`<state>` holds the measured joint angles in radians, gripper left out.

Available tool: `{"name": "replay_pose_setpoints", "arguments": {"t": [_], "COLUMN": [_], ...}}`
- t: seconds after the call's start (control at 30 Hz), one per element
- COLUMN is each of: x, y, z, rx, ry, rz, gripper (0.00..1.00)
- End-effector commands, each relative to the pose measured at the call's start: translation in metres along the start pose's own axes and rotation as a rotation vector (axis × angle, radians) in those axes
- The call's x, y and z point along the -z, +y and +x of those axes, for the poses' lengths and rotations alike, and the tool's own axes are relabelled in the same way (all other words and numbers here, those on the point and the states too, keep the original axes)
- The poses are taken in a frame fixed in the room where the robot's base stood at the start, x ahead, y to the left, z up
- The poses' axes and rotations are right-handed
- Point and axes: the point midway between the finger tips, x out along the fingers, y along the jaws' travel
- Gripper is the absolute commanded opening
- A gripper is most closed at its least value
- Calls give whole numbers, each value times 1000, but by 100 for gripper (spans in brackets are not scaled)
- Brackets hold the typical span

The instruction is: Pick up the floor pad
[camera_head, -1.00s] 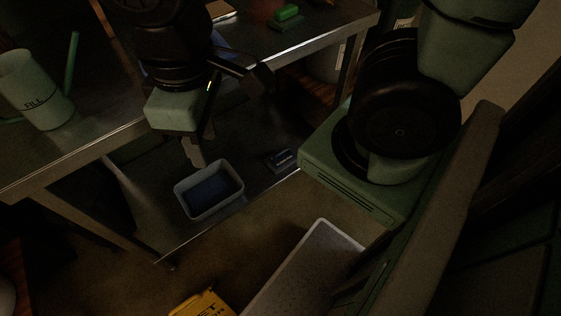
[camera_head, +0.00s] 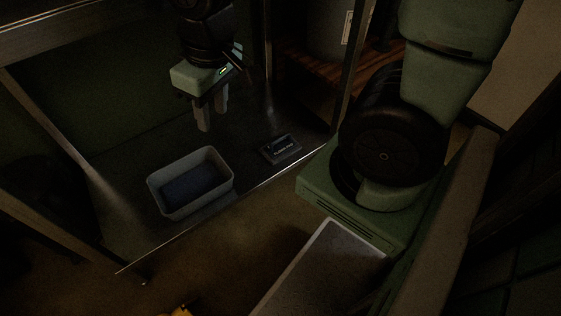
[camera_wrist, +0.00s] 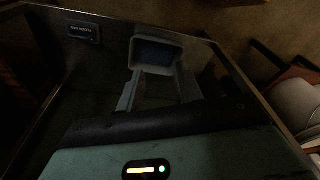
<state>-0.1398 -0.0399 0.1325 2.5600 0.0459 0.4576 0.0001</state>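A small dark, flat item with a pale label (camera_head: 281,149) lies on the lower metal shelf. It also shows at the upper left of the wrist view (camera_wrist: 82,34). Its lettering is too small to read, so I cannot tell if it is the floor pad. A grey tub (camera_head: 228,183) stands to its left, with a dark blue surface inside that may be water or a pad. My gripper (camera_head: 213,115) points down above the shelf, behind the tub. Its two fingers are apart with nothing between them. In the wrist view the tub (camera_wrist: 137,42) lies beyond the fingertips (camera_wrist: 157,82).
Metal table legs (camera_head: 267,60) and the shelf's front edge (camera_head: 215,210) frame the space around my arm. A grey bin (camera_head: 335,30) stands on a wooden slatted base at the back. A pale tray (camera_head: 320,262) is at the lower right. A yellow object (camera_head: 181,311) shows at the bottom edge.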

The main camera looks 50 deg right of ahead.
Motion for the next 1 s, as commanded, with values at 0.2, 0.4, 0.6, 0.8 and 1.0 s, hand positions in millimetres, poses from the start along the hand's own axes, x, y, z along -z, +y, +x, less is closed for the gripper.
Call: {"name": "replay_pose_setpoints", "arguments": {"t": [0.2,0.4,0.6,0.8,1.0], "x": [-7,-12,-17,-4,4], "y": [39,65,86,126,186], "z": [88,132,166,176,199], "rx": [-27,-47,-64,-91,-112], "ry": [30,52,67,63,63], "rz": [102,170,219,481,876], "gripper": [36,36,36,36,36]}}
